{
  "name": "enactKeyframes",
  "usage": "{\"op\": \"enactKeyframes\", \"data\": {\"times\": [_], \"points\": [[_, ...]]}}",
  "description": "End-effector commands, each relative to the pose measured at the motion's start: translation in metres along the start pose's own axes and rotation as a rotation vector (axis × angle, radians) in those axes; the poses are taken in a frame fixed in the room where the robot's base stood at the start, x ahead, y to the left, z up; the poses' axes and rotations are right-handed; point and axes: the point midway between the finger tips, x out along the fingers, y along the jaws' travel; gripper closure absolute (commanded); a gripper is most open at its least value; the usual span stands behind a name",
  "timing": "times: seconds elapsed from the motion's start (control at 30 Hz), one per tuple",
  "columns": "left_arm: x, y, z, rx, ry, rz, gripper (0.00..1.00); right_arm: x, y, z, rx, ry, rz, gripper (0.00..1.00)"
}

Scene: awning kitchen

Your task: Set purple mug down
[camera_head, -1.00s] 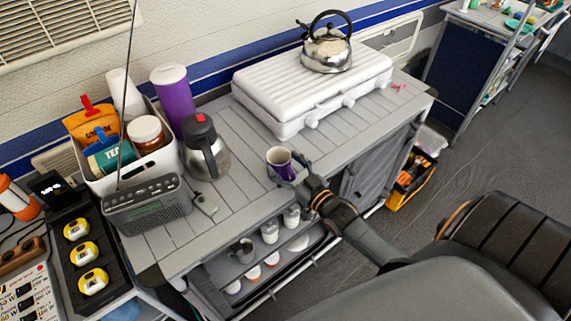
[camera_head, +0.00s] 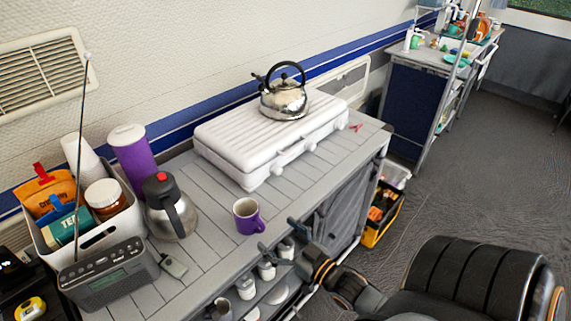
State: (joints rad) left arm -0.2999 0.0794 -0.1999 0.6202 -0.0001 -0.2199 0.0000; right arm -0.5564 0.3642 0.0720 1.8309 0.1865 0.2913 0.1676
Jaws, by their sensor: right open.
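The purple mug (camera_head: 249,217) stands upright on the slatted grey counter (camera_head: 205,255), near its front edge. It has a white inside, and its handle points toward the front. My right gripper (camera_head: 277,250) is open and empty, in front of the mug and apart from it, over the counter's front edge. My right arm comes in from the lower right. My left gripper is not in view.
A steel flask (camera_head: 170,210), a grey radio (camera_head: 108,276) and a white bin (camera_head: 130,222) stand left of the mug. A white stove (camera_head: 270,145) with a steel kettle (camera_head: 284,97) is behind it. Open shelves with jars (camera_head: 266,270) are below the front edge.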

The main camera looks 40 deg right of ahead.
Motion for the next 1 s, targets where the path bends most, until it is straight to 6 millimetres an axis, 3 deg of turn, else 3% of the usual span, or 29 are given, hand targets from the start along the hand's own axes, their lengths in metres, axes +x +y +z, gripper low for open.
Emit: {"op": "enactKeyframes", "data": {"times": [0.2, 0.47, 0.57, 0.67, 0.77, 0.9, 1.0], "points": [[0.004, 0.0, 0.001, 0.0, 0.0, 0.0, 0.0, -0.024, 0.0, 0.0, 0.001, 0.0, 0.0, 0.1], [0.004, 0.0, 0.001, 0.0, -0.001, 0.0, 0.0, -0.028, 0.0, 0.0, 0.001, 0.0, 0.001, 0.1], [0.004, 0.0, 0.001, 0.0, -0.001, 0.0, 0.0, -0.029, 0.002, 0.017, 0.001, -0.035, 0.011, 0.1], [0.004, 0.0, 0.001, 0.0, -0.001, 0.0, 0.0, -0.035, 0.005, 0.068, 0.0, -0.146, 0.038, 0.1], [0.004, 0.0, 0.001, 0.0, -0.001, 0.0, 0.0, -0.055, 0.003, 0.153, -0.002, -0.341, 0.068, 0.1], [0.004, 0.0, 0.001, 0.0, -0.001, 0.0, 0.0, -0.11, -0.019, 0.28, -0.011, -0.669, 0.077, 0.1], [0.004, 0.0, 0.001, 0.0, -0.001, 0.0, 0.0, -0.165, -0.046, 0.354, -0.025, -0.902, 0.054, 0.1]]}}
